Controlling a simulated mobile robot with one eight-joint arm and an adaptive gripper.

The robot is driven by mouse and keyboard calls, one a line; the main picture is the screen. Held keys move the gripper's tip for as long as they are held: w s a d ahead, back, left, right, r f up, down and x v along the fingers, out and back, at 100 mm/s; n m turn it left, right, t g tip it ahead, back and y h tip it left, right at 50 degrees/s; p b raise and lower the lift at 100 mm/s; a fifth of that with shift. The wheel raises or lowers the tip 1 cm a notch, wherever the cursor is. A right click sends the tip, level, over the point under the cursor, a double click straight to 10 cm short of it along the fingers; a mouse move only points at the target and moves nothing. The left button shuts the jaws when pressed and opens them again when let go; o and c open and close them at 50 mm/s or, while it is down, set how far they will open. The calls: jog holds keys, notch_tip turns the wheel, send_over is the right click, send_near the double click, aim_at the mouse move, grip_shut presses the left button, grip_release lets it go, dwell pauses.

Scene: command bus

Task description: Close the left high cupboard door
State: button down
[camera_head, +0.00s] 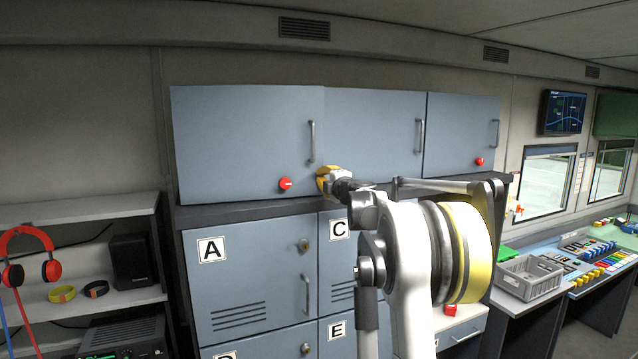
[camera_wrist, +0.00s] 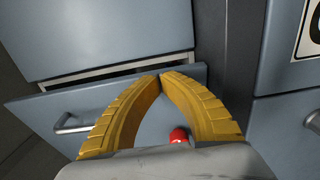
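The left high cupboard door (camera_head: 240,140) is a blue-grey panel with a vertical handle (camera_head: 312,142) and a red knob (camera_head: 286,184) near its lower right corner. It stands slightly ajar at its handle edge. In the wrist view, turned sideways, the door (camera_wrist: 110,100) shows a dark gap between its edge and the cabinet. My gripper (camera_head: 326,178) is at the door's lower right corner, just right of the red knob. In the wrist view, the yellow fingers (camera_wrist: 162,76) meet at their tips near the door's edge, with nothing between them. I cannot tell whether they touch the door.
The middle high door (camera_head: 375,135) and right high door (camera_head: 458,135) look closed. Lockers marked A (camera_head: 250,280) and C (camera_head: 337,250) are below, under a dark ledge. Shelves with red headphones (camera_head: 28,258) are at left. A grey crate (camera_head: 527,277) sits on the right-hand desk.

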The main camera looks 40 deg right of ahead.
jog(key=shift+w+d+n+t+y+p, duration=0.15)
jog(key=shift+w+d+n+y, duration=0.2)
jog(key=shift+w, duration=0.55)
jog(key=shift+w+d+n+t+y+p, duration=0.1)
jog(key=shift+w+d+n+y+p, duration=0.1)
jog(key=shift+w+d+y, duration=0.55)
jog(key=shift+w+d+n+t+y+p, duration=0.15)
jog(key=shift+w+n, duration=0.1)
jog(key=shift+w, duration=0.85)
